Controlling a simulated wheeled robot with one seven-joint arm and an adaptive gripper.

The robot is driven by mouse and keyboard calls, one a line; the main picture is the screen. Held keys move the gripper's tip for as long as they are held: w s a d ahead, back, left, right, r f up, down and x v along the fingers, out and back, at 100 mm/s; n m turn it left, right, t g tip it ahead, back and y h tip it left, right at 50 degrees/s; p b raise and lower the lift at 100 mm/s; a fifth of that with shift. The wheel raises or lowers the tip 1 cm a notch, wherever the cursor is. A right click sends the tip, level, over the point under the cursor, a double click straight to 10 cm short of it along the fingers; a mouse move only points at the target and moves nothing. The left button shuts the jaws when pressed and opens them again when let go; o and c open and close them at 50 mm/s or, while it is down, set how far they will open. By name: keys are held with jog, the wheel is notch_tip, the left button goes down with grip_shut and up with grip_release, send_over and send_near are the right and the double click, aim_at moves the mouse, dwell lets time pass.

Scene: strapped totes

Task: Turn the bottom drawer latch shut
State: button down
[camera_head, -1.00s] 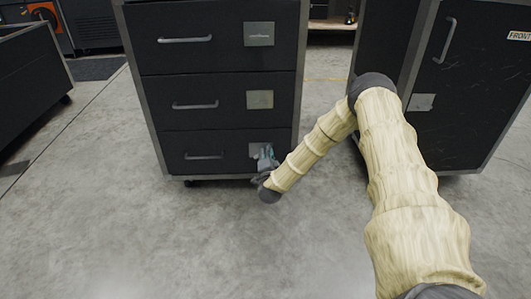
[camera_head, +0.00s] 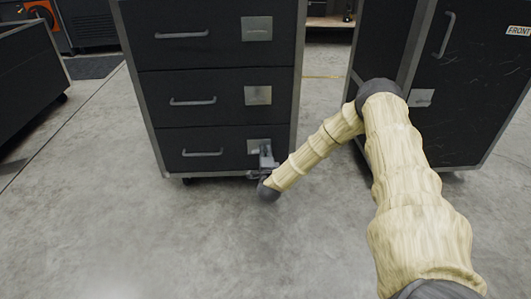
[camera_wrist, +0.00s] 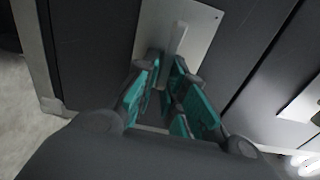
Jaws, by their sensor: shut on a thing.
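The bottom drawer (camera_head: 222,147) of the black cabinet is closed flush with the drawers above it. Its latch is a silver plate (camera_wrist: 205,22) with a raised, narrow lever (camera_wrist: 176,42), seen in the wrist view. My gripper (camera_wrist: 170,72) has its teal-padded fingers on either side of the lever's near end, shut on it. In the head view my gripper (camera_head: 266,158) is at the right part of the bottom drawer, hiding much of the plate. The lever's near end is partly hidden between the fingers.
The two upper drawers have silver handles (camera_head: 193,102) and plates (camera_head: 257,95). A second black cabinet (camera_head: 465,100) marked FRONT stands at the right, close to my arm. An open dark bin (camera_head: 30,85) is at the far left. The grey floor in front is clear.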

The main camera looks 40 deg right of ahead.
jog(key=shift+d+f, duration=0.1)
jog(key=c, duration=1.6)
grip_release()
jog(key=shift+s, duration=0.1)
jog(key=v, duration=1.2)
